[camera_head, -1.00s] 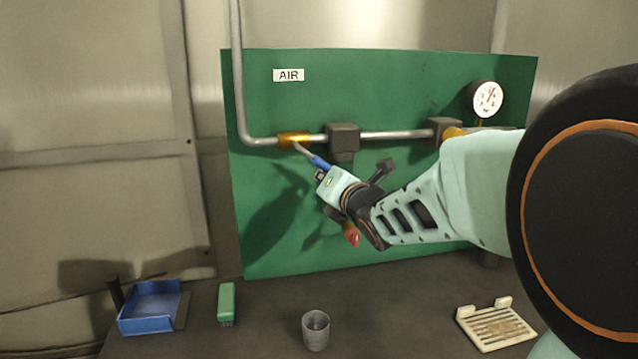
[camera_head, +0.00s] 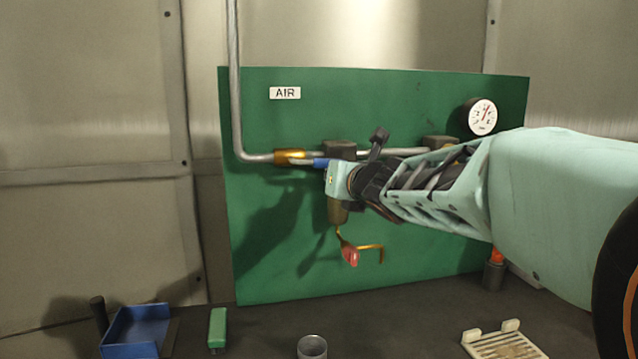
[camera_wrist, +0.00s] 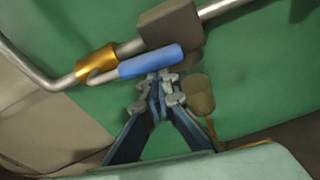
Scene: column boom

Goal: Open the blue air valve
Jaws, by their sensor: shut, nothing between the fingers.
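The air valve has a brass body (camera_head: 290,157) on the grey pipe under the AIR label, and it also shows in the wrist view (camera_wrist: 97,66). Its lever has a blue handle (camera_head: 320,163) that points right, lying nearly along the pipe. In the wrist view the blue handle (camera_wrist: 150,62) lies just in front of the pipe. My gripper (camera_wrist: 160,79) is shut and empty, its fingertips right at the lower edge of the handle, seemingly touching it. In the head view the fingertips are hidden behind my wrist.
A dark block (camera_wrist: 168,25) sits on the pipe close behind the handle, with a brownish bowl (camera_wrist: 198,92) below. A gauge (camera_head: 482,117) is at right. A blue tray (camera_head: 137,330), green block (camera_head: 217,328) and cup (camera_head: 312,347) stand on the bench.

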